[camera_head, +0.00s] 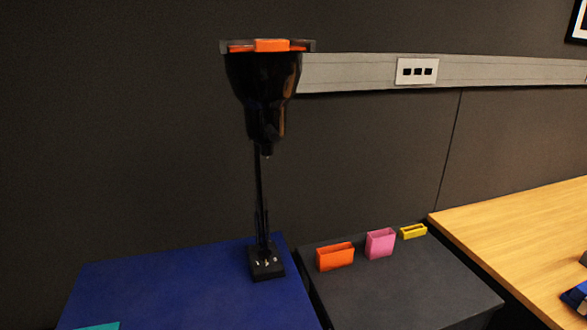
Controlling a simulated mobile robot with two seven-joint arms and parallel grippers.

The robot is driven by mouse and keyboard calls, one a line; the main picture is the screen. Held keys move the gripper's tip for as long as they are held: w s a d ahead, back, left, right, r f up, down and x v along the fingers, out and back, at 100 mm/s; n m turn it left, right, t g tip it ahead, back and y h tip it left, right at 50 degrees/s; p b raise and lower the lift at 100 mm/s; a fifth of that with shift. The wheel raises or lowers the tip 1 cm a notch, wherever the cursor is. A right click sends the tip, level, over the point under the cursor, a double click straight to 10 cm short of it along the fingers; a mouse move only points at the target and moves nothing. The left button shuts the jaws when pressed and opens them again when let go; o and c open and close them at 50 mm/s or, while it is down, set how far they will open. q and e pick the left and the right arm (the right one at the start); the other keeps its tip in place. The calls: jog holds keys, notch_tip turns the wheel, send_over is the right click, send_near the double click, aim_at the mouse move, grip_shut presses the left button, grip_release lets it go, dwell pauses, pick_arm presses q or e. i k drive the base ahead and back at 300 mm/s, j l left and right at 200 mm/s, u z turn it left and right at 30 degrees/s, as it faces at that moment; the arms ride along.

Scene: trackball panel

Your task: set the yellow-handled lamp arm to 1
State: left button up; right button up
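A black desk lamp (265,95) stands upright on a blue surface (180,290). Its wide dark head is at the top of a thin stem (259,195), and a small dark base (266,265) is at the bottom. An orange piece (272,45) sits on the upper rim of the head. I see no yellow handle on the lamp. A small yellow hollow block (413,231) is on the dark grey surface to the right, apart from the lamp. Neither of my grippers is in view.
An orange block (335,256) and a pink block (380,243) stand on the dark grey surface (400,290). A wooden table (520,230) is at the right. A dark wall with a grey rail (350,73) and a socket plate (417,71) is behind.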

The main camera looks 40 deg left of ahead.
aim_at(265, 254)
jog(key=i+l, duration=0.3)
jog(key=l, duration=0.15)
jog(key=i+l, duration=0.25)
jog(key=l, duration=0.15)
jog(key=i+l+u, duration=0.15)
jog(key=u, duration=0.25)
jog(key=i+l+u, duration=0.1)
jog(key=l+u, duration=0.3)
jog(key=u, duration=1.45)
jog(key=l+u, duration=0.25)
jog(key=u, duration=0.2)
jog(key=l+u, duration=0.25)
jog(key=u, duration=0.25)
